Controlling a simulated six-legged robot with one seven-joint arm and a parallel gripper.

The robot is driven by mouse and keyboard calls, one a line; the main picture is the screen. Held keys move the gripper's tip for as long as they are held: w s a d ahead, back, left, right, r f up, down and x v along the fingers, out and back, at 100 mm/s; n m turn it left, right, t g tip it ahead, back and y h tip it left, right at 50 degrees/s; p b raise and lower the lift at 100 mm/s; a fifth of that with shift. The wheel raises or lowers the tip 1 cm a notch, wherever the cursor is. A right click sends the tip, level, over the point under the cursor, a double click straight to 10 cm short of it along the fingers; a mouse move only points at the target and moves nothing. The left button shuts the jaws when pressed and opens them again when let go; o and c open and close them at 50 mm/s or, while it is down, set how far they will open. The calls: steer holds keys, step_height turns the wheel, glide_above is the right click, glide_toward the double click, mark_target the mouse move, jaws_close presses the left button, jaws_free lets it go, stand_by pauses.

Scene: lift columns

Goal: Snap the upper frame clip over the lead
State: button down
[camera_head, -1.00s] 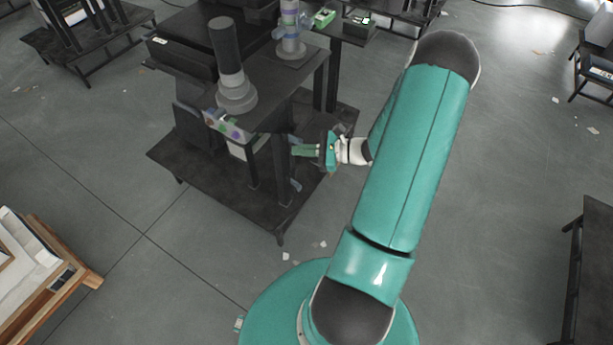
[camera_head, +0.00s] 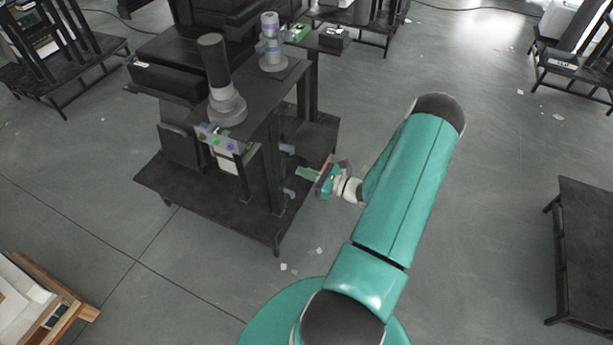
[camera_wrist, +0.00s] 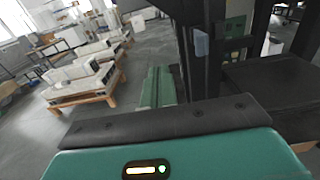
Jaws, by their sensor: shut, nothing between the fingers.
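A dark lift-column frame stands left of my arm in the head view. Two small grey-blue clips sit on its right upright: the upper clip (camera_head: 287,149) and the lower clip (camera_head: 289,194). A grey-blue clip piece (camera_wrist: 201,43) also shows on a dark post in the wrist view; I cannot tell which one it is. My gripper (camera_head: 306,174) is beside the upright, to the right of and below the upper clip, pointing left. Its green fingers (camera_wrist: 158,88) are together and hold nothing. I cannot make out the lead or whether the upper clip is closed.
The frame's lower shelf (camera_head: 200,197) spreads below the upright. A cylinder on a flanged base (camera_head: 227,104) and a lighter column (camera_head: 272,55) stand on the top plate. A dark table (camera_head: 590,240) is at the right. The floor between is open, with small scraps.

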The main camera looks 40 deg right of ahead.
mark_target(292, 150)
steer(key=d+x, duration=0.1)
steer(key=x, duration=0.7)
steer(key=shift+w, duration=0.35)
steer(key=shift+d, duration=0.25)
steer(key=shift+w+d, duration=0.3)
steer(key=shift+d, duration=0.55)
steer(key=shift+w+d, duration=0.35)
steer(key=shift+d, duration=0.5)
steer(key=shift+w+d, duration=0.3)
steer(key=shift+d, duration=0.5)
steer(key=v, duration=0.4)
steer(key=shift+s+d, duration=0.15)
steer(key=shift+s, duration=0.15)
steer(key=shift+d, duration=0.1)
steer(key=shift+w+d, duration=0.25)
steer(key=shift+d, duration=0.3)
steer(key=shift+w+d, duration=0.25)
steer(key=shift+d, duration=0.35)
steer(key=shift+x, duration=0.85)
steer(key=shift+s, duration=0.1)
